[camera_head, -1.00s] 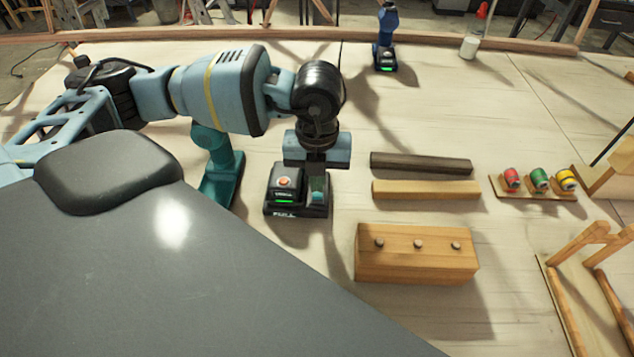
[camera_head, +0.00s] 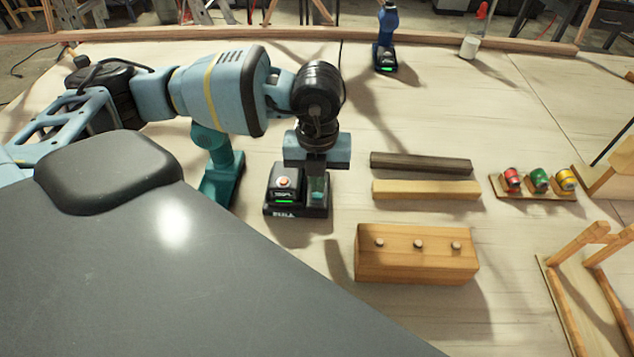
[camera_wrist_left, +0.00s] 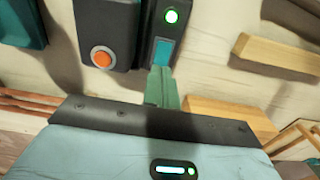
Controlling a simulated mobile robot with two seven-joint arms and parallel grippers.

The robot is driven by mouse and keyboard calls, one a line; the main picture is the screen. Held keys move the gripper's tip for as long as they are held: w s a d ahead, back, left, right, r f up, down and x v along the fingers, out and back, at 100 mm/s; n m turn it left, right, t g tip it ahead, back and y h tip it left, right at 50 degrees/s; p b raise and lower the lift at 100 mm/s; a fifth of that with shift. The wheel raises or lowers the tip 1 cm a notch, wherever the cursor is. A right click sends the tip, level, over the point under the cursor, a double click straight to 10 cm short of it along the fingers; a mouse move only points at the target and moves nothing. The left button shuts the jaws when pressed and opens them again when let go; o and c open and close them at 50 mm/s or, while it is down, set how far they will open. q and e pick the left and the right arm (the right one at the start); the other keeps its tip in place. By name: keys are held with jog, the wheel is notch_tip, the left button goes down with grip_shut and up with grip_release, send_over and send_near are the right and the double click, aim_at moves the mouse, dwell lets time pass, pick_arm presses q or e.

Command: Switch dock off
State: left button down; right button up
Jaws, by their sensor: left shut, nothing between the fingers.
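The dock (camera_head: 296,211) is a black charging unit on the pale table, with a battery (camera_head: 286,184) in its left side that carries an orange-red button and a green strip. In the left wrist view the dock (camera_wrist_left: 157,22) shows a lit green round lamp and a teal rocker switch (camera_wrist_left: 162,52). My left gripper (camera_head: 317,190) points down over the dock's right side. In the wrist view its shut, empty green fingers (camera_wrist_left: 161,88) are at the near end of the switch; I cannot tell whether they touch it. My right gripper is not in view.
A dark lath (camera_head: 421,162) and a light lath (camera_head: 426,189) lie right of the dock. A wooden block with pegs (camera_head: 416,254) is nearer. A teal tool (camera_head: 222,170) stands left, a blue tool (camera_head: 386,40) behind. Coloured cans (camera_head: 539,180) sit far right.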

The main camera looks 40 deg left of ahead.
aim_at(317, 195)
pick_arm(q)
jog(key=shift+f, duration=0.35)
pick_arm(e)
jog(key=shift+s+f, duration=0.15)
pick_arm(q)
jog(key=shift+f, duration=0.35)
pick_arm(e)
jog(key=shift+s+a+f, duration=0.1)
